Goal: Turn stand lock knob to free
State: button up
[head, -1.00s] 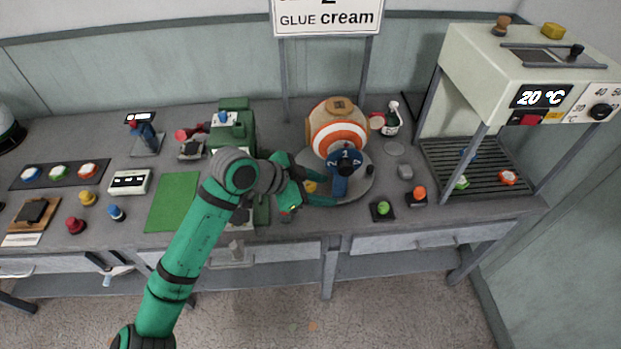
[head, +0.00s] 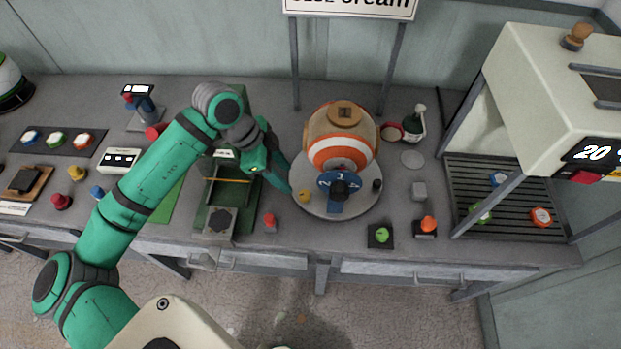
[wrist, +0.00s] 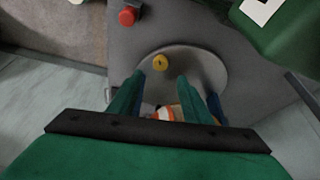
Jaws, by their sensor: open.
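The ball stand is a round grey disc (head: 330,213) bearing an orange-and-white striped ball (head: 343,150). A blue numbered dial with a black centre (head: 340,186) stands at the ball's front. A small yellow knob (head: 304,196) is on the disc's left side, and a small black knob (head: 377,185) is on its right. I cannot read which one is the lock or its setting. My gripper (head: 284,186) is open and empty at the disc's left edge. In the wrist view the yellow knob (wrist: 160,63) appears just beyond and between the open fingertips (wrist: 159,79).
A green machine (head: 228,190) stands left of the stand. A red button (head: 269,223) sits between them at the front. Green (head: 381,235) and orange (head: 428,224) buttons lie right of the disc. A sign on posts (head: 350,8) rises behind. A white heater-like cabinet (head: 540,90) is at right.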

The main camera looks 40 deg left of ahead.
aim_at(303, 194)
jog(key=x, duration=1)
jog(key=shift+w+d+f, duration=0.1)
jog(key=shift+w+f, duration=0.05)
jog(key=shift+f, duration=0.1)
jog(key=c, duration=1.1)
